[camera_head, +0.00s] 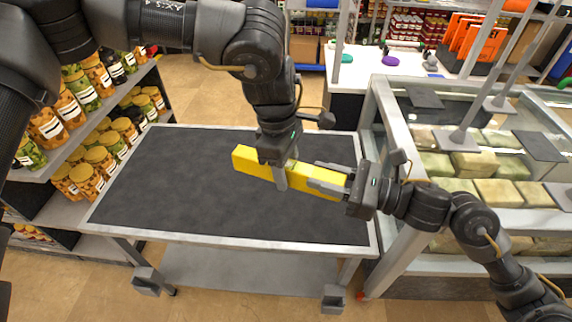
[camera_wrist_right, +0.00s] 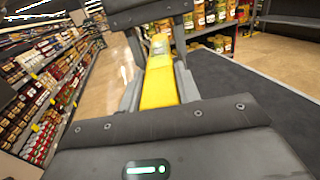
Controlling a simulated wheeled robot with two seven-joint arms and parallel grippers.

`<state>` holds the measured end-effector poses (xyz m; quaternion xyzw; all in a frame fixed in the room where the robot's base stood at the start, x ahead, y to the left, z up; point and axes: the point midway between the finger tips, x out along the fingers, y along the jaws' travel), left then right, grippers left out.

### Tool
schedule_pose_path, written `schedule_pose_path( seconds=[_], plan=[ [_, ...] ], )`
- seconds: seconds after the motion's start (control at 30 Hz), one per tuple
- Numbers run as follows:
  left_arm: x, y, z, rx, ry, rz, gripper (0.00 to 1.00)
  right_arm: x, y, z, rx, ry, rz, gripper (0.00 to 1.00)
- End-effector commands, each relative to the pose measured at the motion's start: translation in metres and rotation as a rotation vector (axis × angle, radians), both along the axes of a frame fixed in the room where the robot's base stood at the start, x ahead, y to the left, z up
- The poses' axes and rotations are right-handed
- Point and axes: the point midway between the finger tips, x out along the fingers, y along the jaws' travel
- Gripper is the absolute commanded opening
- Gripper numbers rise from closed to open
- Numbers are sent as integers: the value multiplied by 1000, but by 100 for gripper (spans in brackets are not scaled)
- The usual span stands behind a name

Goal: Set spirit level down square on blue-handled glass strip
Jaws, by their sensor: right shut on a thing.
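The yellow spirit level (camera_head: 318,181) is held above the dark table top, lying lengthwise from upper left to lower right. My right gripper (camera_head: 335,178) is shut on its right end. In the right wrist view the level (camera_wrist_right: 158,88) runs away from me between the fingers of the right gripper (camera_wrist_right: 157,88). My left gripper (camera_head: 282,172) reaches down over the middle of the level, with one finger in front of its near side; whether it grips is unclear. I cannot pick out the blue-handled glass strip with certainty.
The dark-topped table (camera_head: 180,190) is otherwise bare. A glass-topped case (camera_head: 394,125) with pale blocks inside stands to the right, with dark pads (camera_head: 541,146) and upright posts on it. Shelves of jars (camera_head: 98,160) stand left. A white counter (camera_head: 376,68) is behind.

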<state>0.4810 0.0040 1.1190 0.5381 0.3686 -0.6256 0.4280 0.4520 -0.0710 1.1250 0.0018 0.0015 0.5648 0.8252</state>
Motion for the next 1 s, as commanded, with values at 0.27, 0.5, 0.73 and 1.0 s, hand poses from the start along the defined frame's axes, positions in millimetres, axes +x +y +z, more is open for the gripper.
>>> schedule_pose_path(
  seconds=[0.27,0.5,0.73,1.0],
  plan=[
    [0,0,0,0,0,0,11,0,0,1,2,-1,0,5],
    [0,0,1,-1,-1,0,0,0,0,1,1,0,0,56],
    [0,0,1,-1,-1,0,0,0,0,0,1,0,0,58],
    [0,0,1,0,-1,0,0,-8,-22,-1,-4,1,-3,58]
  ],
)
